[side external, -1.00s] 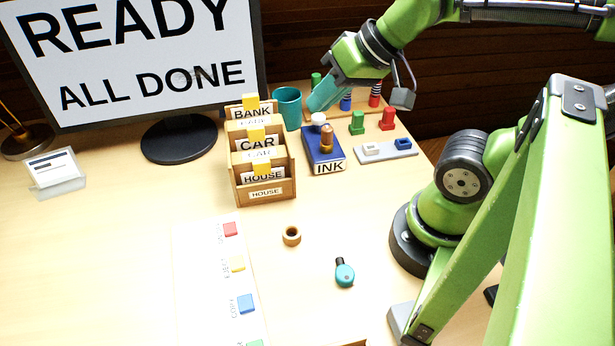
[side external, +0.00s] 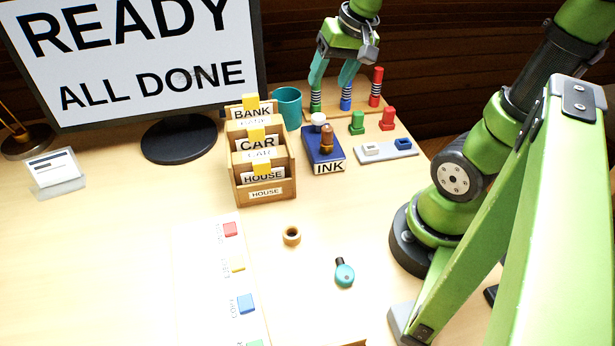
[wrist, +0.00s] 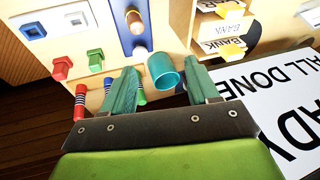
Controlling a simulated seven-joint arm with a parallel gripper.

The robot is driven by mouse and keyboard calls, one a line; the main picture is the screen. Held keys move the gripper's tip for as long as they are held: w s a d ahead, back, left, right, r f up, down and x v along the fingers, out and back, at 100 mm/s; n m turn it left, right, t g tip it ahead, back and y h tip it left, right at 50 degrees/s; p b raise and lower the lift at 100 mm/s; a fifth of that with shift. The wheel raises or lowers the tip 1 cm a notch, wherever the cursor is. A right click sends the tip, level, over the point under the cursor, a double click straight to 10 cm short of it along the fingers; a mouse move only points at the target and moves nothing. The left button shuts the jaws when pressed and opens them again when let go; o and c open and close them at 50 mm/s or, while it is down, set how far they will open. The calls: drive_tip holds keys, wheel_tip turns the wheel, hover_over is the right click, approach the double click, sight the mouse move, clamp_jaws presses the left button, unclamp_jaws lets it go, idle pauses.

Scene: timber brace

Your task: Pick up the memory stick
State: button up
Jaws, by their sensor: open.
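A small teal object with a dark end (side external: 344,272), which looks like the memory stick, lies on the front part of the desk in the side view. My gripper (side external: 333,88) is far from it, at the back of the desk, pointing down by the striped pegs. In the wrist view, the two teal fingers of my gripper (wrist: 163,72) are spread apart. The teal cup (wrist: 165,70) shows between them in that picture, and nothing is visibly held. The teal object with the dark end is not seen in the wrist view.
The teal cup (side external: 287,108), card box (side external: 265,190), blue ink box (side external: 324,150) and red striped peg (side external: 376,88) stand at the back. A grey holder (side external: 386,152) lies to the right.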

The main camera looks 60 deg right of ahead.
sight(358, 112)
drive_tip(key=d+f+m+g, duration=0.15)
drive_tip(key=d+g, duration=0.25)
drive_tip(key=d, duration=1.3)
drive_tip(key=f, duration=1.7)
drive_tip(key=shift+s+a+f, duration=0.1)
drive_tip(key=shift+a+f, duration=0.2)
drive_tip(key=shift+a, duration=0.05)
drive_tip(key=c, duration=1)
